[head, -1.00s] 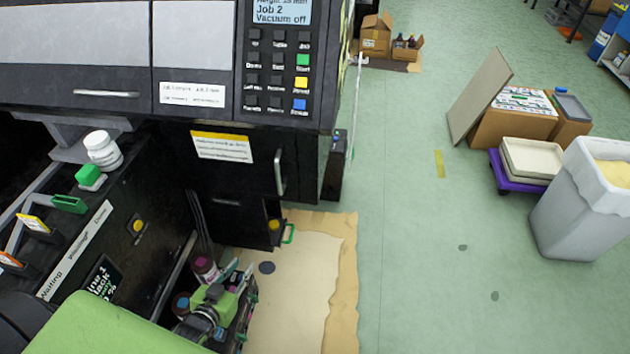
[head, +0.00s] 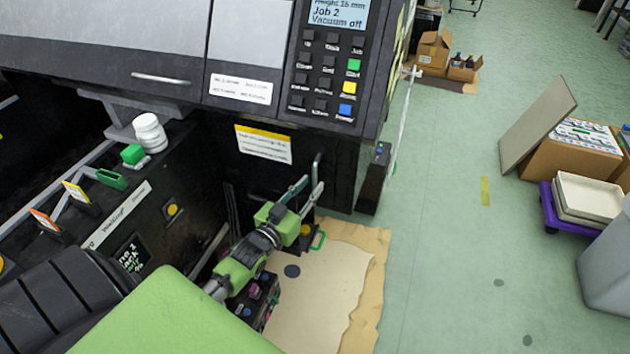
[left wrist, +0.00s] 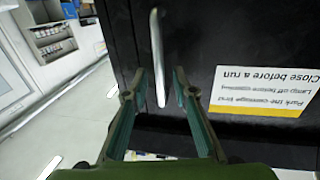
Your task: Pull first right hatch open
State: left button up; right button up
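The black hatch (head: 232,155) is on the machine's front below the control panel and looks closed. It has a yellow and white label (head: 263,144) and an upright metal handle (head: 318,164) near its right edge. My left gripper (head: 309,185) is at this handle, its fingers spread. In the left wrist view the handle (left wrist: 157,50) shows between the two open fingers of my left gripper (left wrist: 158,80), its lower end down at the fingertips. I cannot tell whether they touch it. My right gripper is not in view.
A rack of ink bottles (head: 258,298) stands below my left arm. A white bottle (head: 149,133) sits on the ledge at left. A tan sheet (head: 325,290) covers the floor by the machine. A grey bin (head: 612,260) stands at right; the green floor between is mostly clear.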

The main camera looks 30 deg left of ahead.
aim_at(314, 183)
pick_arm(q)
jog(key=shift+w, duration=1.55)
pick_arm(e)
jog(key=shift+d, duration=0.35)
